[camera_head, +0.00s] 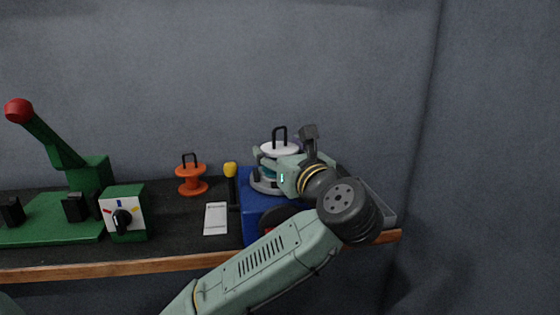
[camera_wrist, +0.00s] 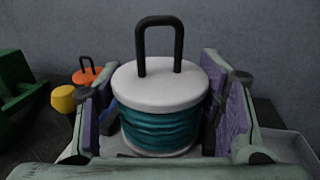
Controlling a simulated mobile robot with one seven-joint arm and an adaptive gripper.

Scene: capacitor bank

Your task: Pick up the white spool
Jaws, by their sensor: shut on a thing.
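The white spool (camera_head: 280,148) has a white top flange, a teal winding and a black loop handle; it stands upright at the right of the bench, above a blue box. In the wrist view the spool (camera_wrist: 160,88) fills the middle. My gripper (camera_head: 278,165) is shut on the spool, with one purple-padded finger on each side of it; the fingers also show in the wrist view (camera_wrist: 163,110). The spool's lower flange is mostly hidden, and I cannot tell whether it touches what lies below.
The blue box (camera_head: 256,218) is under my gripper. To its left are a yellow-topped tool (camera_head: 230,170), a white plate (camera_head: 215,218), an orange spool (camera_head: 191,178) and a green switch box (camera_head: 125,215). A green lever with a red knob (camera_head: 19,111) rises far left. A grey tray (camera_head: 384,208) lies right.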

